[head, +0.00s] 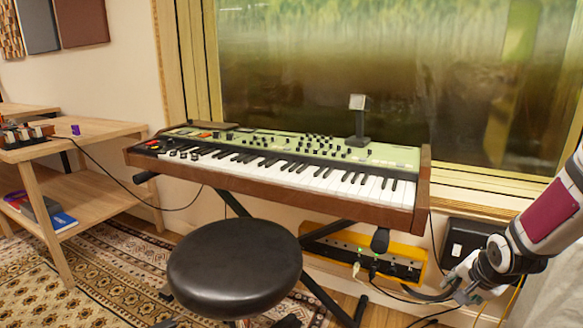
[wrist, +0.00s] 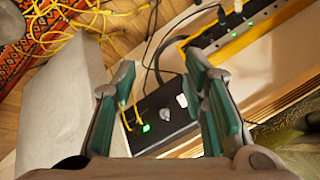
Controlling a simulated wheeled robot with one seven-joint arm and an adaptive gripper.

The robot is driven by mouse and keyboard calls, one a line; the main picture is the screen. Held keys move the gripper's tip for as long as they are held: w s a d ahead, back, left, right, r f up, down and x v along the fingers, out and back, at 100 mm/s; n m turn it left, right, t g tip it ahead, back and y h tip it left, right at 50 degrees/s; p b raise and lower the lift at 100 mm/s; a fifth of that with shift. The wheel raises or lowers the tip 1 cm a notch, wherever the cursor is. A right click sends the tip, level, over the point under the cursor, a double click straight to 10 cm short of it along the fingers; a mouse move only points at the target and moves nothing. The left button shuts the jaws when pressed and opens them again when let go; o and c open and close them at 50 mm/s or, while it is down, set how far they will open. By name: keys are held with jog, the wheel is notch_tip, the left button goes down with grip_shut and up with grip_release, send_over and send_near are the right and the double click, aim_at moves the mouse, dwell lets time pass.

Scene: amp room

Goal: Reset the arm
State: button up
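My gripper (wrist: 160,68) is open in the wrist view, with its two green-padded fingers spread apart and nothing between them. Beyond the fingers is a black box (wrist: 163,112) with a lit socket. In the head view my arm comes in at the right edge and points down and left. The hand is low at the right, below the keyboard's right end and in front of the wall. Its fingertips are too small there to make out clearly.
A keyboard (head: 290,172) stands on a stand by the window, with a black stool (head: 235,265) before it. A yellow-framed unit (head: 345,250) with cables sits beneath. A wooden desk (head: 75,142) is at left. A pale block (wrist: 62,105) and yellow cables (wrist: 75,20) lie near my gripper.

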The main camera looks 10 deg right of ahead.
jog(key=s+a+r+n+g, duration=0.2)
jog(key=s+a+r+n, duration=0.2)
jog(key=s+a+r, duration=0.35)
jog(key=s+a+r+n+g+y, duration=0.1)
jog(key=s+a+r+n, duration=0.25)
jog(key=s+a, duration=0.35)
jog(key=s+a+r+n+g+p, duration=0.15)
jog(key=s+a+r, duration=0.3)
jog(key=s, duration=0.55)
jog(key=s+a+r+n+g+y, duration=0.1)
jog(key=s+a+r+n, duration=0.3)
jog(key=s+a, duration=0.35)
notch_tip(320, 180, up, 39)
jog(key=d+t+p, duration=0.1)
jog(key=t+p, duration=0.2)
jog(key=p, duration=3.4)
jog(key=shift+s+t, duration=0.3)
jog(key=shift+t, duration=0.05)
jog(key=shift+f, duration=0.1)
